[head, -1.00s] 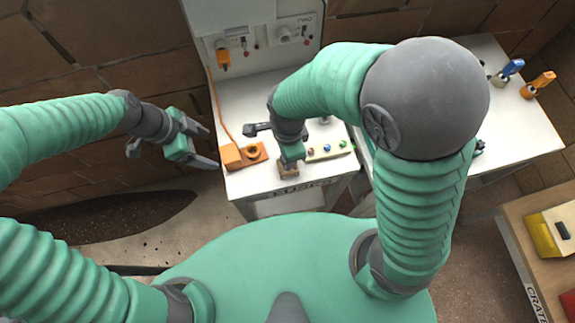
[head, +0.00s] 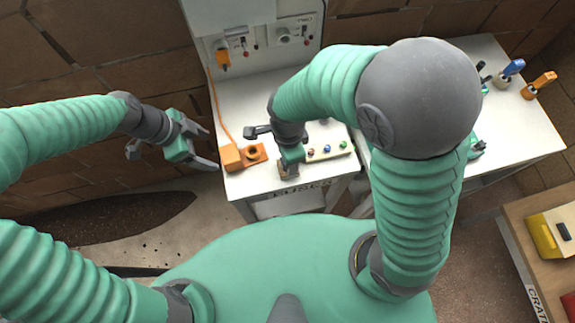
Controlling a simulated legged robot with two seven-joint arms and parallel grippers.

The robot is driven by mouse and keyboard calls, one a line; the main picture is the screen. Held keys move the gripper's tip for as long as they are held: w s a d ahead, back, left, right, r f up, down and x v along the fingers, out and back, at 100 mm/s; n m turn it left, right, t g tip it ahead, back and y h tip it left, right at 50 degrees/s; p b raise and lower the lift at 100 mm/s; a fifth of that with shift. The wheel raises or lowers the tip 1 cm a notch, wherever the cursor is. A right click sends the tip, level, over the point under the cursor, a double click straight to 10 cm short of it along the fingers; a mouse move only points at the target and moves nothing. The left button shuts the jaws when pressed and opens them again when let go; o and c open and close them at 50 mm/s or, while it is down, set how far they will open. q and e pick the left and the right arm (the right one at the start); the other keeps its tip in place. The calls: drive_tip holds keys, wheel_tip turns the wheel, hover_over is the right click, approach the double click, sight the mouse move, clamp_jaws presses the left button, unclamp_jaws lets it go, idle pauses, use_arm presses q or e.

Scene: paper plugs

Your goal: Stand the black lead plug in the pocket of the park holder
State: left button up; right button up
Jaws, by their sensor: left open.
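My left gripper (head: 212,149) is open and empty, in the air just left of this block. My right gripper (head: 290,165) points down over the bench's front edge, right of the block. Its fingers are too small and hidden to read.
A strip with coloured buttons (head: 327,150) lies right of my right gripper. An orange plug (head: 222,58) is in the back panel, its cord running down to the bench. Blue (head: 511,68) and orange (head: 541,82) plugs stand on the right table (head: 525,130). A crate is lower right.

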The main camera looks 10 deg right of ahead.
drive_tip(key=shift+r+p, duration=3.5)
drive_tip(key=shift+p, duration=0.15)
use_arm(q)
wheel_tip(320, 180, up, 8)
drive_tip(key=shift+f, duration=0.25)
use_arm(e)
drive_tip(key=shift+f, duration=0.1)
use_arm(q)
drive_tip(key=s+a+f+n+t+y+b, duration=0.1)
drive_tip(key=s+a+f+n+y+b, duration=0.1)
drive_tip(key=n, duration=0.6)
drive_tip(key=s+a+f+n+t+y+b, duration=0.1)
drive_tip(key=s+a+f+n+y+b, duration=0.1)
drive_tip(key=s+a+n, duration=0.2)
drive_tip(key=a+n, duration=0.2)
drive_tip(key=n, duration=0.2)
drive_tip(key=shift+s+a+n+y, duration=0.3)
drive_tip(key=shift+s+n, duration=0.1)
use_arm(e)
drive_tip(key=s+d+r+n+t, duration=0.1)
drive_tip(key=d+n+t, duration=0.1)
drive_tip(key=d+n, duration=0.9)
drive_tip(key=n, duration=0.5)
drive_tip(key=shift+n+t, duration=0.3)
drive_tip(key=shift+n, duration=0.1)
use_arm(q)
drive_tip(key=shift+s+d+r, duration=0.15)
use_arm(e)
drive_tip(key=shift+s+d+r, duration=0.1)
drive_tip(key=shift+s+d, duration=0.05)
